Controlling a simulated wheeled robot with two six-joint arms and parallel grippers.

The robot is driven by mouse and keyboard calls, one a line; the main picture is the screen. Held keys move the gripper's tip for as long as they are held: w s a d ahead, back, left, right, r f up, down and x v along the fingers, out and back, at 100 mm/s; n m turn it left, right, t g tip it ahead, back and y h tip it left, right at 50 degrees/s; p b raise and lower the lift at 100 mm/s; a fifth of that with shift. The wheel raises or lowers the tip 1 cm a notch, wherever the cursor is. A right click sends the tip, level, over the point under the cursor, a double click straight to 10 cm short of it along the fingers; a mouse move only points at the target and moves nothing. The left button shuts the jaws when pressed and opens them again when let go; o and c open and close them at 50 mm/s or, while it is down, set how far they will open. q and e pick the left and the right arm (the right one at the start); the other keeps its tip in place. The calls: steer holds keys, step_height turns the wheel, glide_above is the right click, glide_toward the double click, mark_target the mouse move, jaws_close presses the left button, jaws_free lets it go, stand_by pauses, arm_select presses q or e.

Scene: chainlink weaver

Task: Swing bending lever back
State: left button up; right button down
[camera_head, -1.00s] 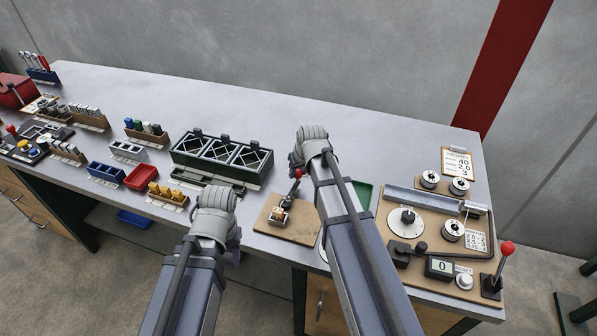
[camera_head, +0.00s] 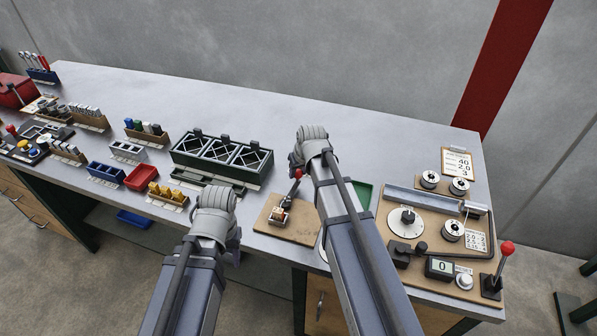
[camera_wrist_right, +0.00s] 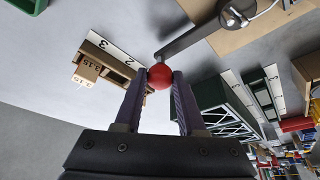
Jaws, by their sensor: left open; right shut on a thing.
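The bending lever (camera_head: 291,188) stands on a small brown board (camera_head: 270,228) near the bench's front edge, with a red ball knob (camera_head: 298,173) at its top end. In the right wrist view the lever is a grey bar (camera_wrist_right: 190,40) ending in the red knob (camera_wrist_right: 160,77). My right gripper (camera_head: 295,162) is shut on this knob; in the right wrist view its two fingertips (camera_wrist_right: 160,80) press on either side of it. My left gripper (camera_head: 234,250) is open and low at the bench's front edge, apart from the lever. Its fingers are mostly hidden by its wrist.
A green three-bay rack (camera_head: 220,155) stands left of the lever. A green tray (camera_head: 363,195) is partly hidden behind my right arm. A board with dials and spools (camera_head: 430,230) and another red-knobbed lever (camera_head: 507,249) are at the right. The bench's back middle is clear.

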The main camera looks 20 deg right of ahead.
steer(key=shift+s+d, duration=0.1)
steer(key=shift+s+d+m+h, duration=0.55)
steer(key=shift+s+m, duration=0.25)
steer(key=shift+m, duration=0.5)
steer(key=s+d+m+h, duration=0.1)
steer(key=s+m, duration=0.1)
steer(key=shift+d+m, duration=0.1)
steer(key=shift+m, duration=0.2)
steer(key=s+m, duration=0.1)
steer(key=s+m+h, duration=0.1)
steer(key=shift+d+m+g, duration=0.3)
steer(key=shift+m+g, duration=0.1)
steer(key=s+m+h, duration=0.1)
steer(key=s+m, duration=0.1)
steer(key=shift+s+m, duration=0.15)
steer(key=shift+m, duration=0.15)
steer(key=s+m, duration=0.1)
steer(key=s+m+g, duration=0.1)
steer(key=m, duration=0.1)
steer(key=shift+s+a+m+g+h, duration=0.25)
steer(key=shift+s+m+g, duration=0.05)
steer(key=shift+s, duration=0.1)
steer(key=shift+s+a+m+g, duration=0.3)
steer(key=shift+s+m, duration=0.25)
steer(key=shift+m, duration=0.25)
steer(key=shift+s+a+m+g, duration=0.3)
steer(key=shift+s+m, duration=0.25)
steer(key=shift+m, duration=0.25)
steer(key=shift+s, duration=0.1)
